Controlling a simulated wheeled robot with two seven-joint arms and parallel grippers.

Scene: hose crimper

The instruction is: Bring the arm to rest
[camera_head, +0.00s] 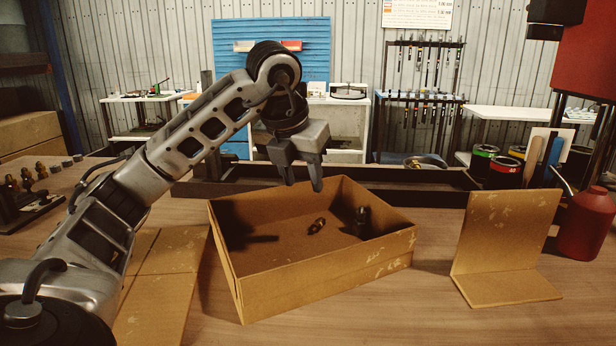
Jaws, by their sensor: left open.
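My left arm comes in from the left and bends down over the table. My left gripper (304,184) points downward above the back left part of an open cardboard box (330,274). Its fingers are open, and I see nothing held between them. Inside the box lie a small brass fitting (317,226) and a dark fitting (361,220) near the right wall. My right gripper is not in view.
A cardboard stand (505,245) and a dark red bottle (587,224) stand to the right. Several fittings on a dark holder (27,196) sit at the left. A long dark tray (420,183) lies behind the box. Bare wooden table (440,310) shows in front.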

